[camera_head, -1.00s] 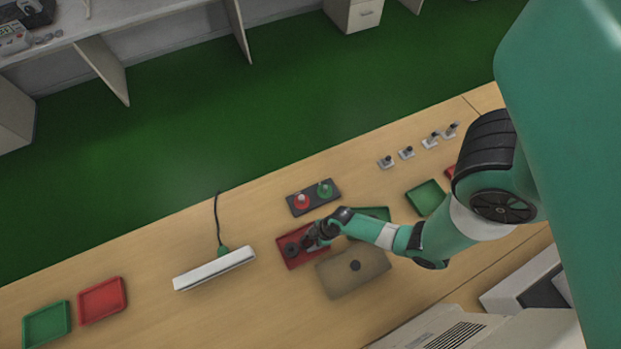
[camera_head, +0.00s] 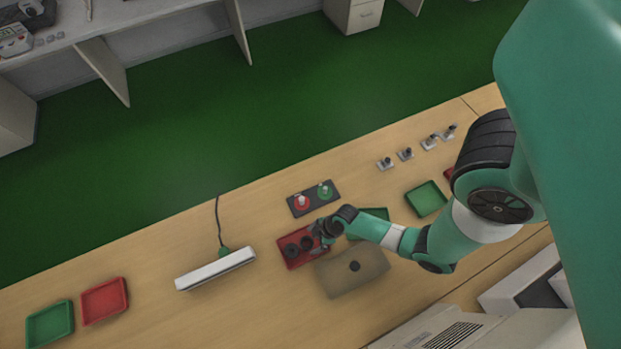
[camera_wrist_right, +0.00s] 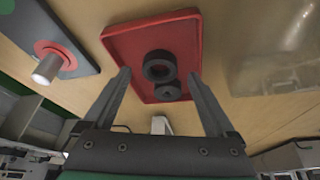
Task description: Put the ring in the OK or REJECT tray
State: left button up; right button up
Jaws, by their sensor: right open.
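One ring (camera_head: 292,251) is at the tray's left. The other ring (camera_head: 307,243) is right of it, close to my right gripper (camera_head: 319,243). A green tray (camera_head: 378,212) is partly hidden behind my right arm. My left gripper is out of view.
A box with red and green buttons (camera_head: 313,198) stands behind the red tray. A white bar (camera_head: 216,268) stands left. Another red tray (camera_head: 104,302) and green tray (camera_head: 50,324) lie far left.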

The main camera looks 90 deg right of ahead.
jog(key=p+v, duration=0.6)
jog(key=v, duration=0.3)
jog(key=shift+r+p, duration=0.2)
jog(key=shift+p, duration=0.15)
